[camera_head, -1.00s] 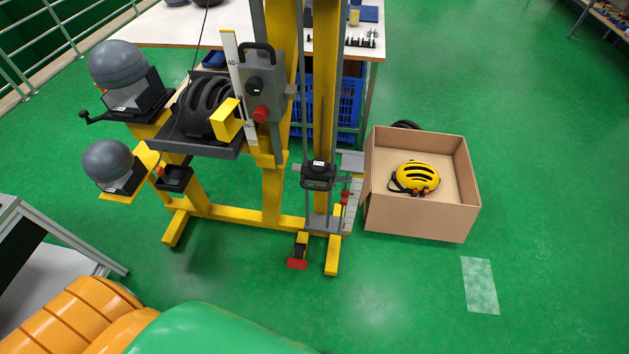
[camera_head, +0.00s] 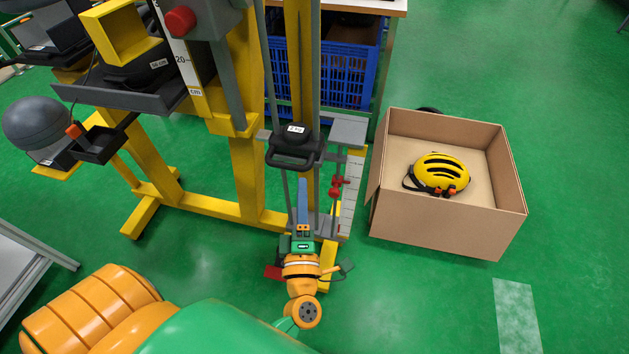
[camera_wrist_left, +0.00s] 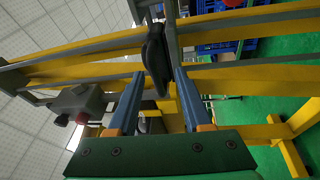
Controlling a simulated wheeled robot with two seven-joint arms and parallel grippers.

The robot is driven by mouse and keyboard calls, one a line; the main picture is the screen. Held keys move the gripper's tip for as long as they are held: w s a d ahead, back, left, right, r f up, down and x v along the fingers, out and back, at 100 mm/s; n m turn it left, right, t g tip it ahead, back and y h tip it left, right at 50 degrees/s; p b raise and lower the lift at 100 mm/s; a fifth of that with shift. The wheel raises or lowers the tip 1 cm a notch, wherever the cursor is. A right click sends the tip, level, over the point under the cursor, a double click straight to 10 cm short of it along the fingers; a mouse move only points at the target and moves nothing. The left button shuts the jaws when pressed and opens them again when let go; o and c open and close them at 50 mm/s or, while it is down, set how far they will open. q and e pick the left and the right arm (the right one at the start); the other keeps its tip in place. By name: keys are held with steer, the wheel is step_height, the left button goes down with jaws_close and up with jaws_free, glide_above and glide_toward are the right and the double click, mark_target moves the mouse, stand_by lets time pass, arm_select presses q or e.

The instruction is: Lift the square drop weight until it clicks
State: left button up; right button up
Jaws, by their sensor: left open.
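The square drop weight (camera_head: 294,141) is a dark block with a white label and a black bar handle in front. It sits low between the tower's vertical rods, above the base plate. My left gripper (camera_head: 302,184) is just in front of and below it, fingers pointing at the tower. In the left wrist view the blue fingers (camera_wrist_left: 159,76) are apart. The black handle (camera_wrist_left: 155,55) shows between and beyond their tips, with no clear contact. I cannot tell how far it is inside the jaws. My right gripper is not in view.
The yellow tower frame (camera_head: 247,175) stands left of the gripper. Red clips (camera_head: 337,187) and a white scale (camera_head: 349,200) are close on its right. A cardboard box (camera_head: 447,229) holds a yellow helmet (camera_head: 438,173). A blue crate (camera_head: 345,62) is behind. Open green floor lies at the right.

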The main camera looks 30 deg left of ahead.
mark_target(286, 163)
arm_select(q)
steer(key=w+a+n, duration=0.1)
steer(key=a, duration=0.1)
steer(key=w+a+r+n+y, duration=0.1)
steer(key=w+a, duration=0.1)
steer(key=w+a+r+n+g+y+p, duration=0.1)
steer(key=a, duration=0.1)
steer(key=shift+w+n, duration=0.2)
steer(key=shift+n, duration=0.1)
jaws_close()
stand_by(1.1)
